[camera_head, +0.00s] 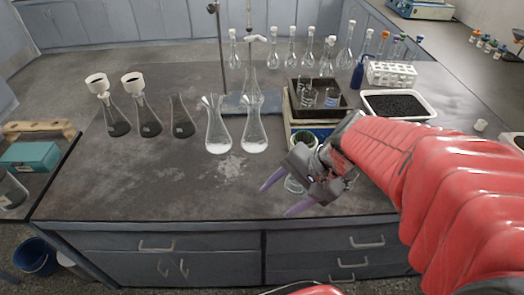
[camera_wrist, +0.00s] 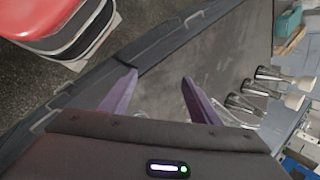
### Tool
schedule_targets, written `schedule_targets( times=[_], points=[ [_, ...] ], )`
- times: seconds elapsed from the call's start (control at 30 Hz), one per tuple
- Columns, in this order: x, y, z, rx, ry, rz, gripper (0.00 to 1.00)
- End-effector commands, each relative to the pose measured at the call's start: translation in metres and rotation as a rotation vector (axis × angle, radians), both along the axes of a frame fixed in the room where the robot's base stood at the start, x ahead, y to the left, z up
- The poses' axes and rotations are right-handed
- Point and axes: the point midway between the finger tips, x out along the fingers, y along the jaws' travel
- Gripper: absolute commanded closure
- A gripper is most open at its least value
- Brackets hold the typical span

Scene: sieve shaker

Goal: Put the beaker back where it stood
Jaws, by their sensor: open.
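My gripper (camera_head: 279,198) is open and empty, with purple fingers, above the front edge of the bench. Two small glass beakers stand in a dark tray, one on the left (camera_head: 309,98) and one on the right (camera_head: 331,98). I cannot tell which is the task's beaker.
Two clear flasks (camera_head: 218,135) and several dark-filled flasks (camera_head: 148,122) stand left of my gripper. The dark tray (camera_head: 345,112) sits behind it, with a white tray of black grains (camera_head: 428,117) to the right. The bench's front left (camera_head: 110,190) is clear.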

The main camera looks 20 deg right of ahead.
Motion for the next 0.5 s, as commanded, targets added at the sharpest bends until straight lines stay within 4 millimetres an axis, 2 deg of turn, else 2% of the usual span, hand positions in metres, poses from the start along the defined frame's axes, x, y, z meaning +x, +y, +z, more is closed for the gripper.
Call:
schedule_targets(
  times=[0.2, 0.5],
  points=[
    [-0.018, 0.016, 0.024, -0.249, -0.104, 0.288, 0.43],
    [-0.034, 0.024, 0.065, -0.586, -0.283, 0.627, 0.43]
  ],
)
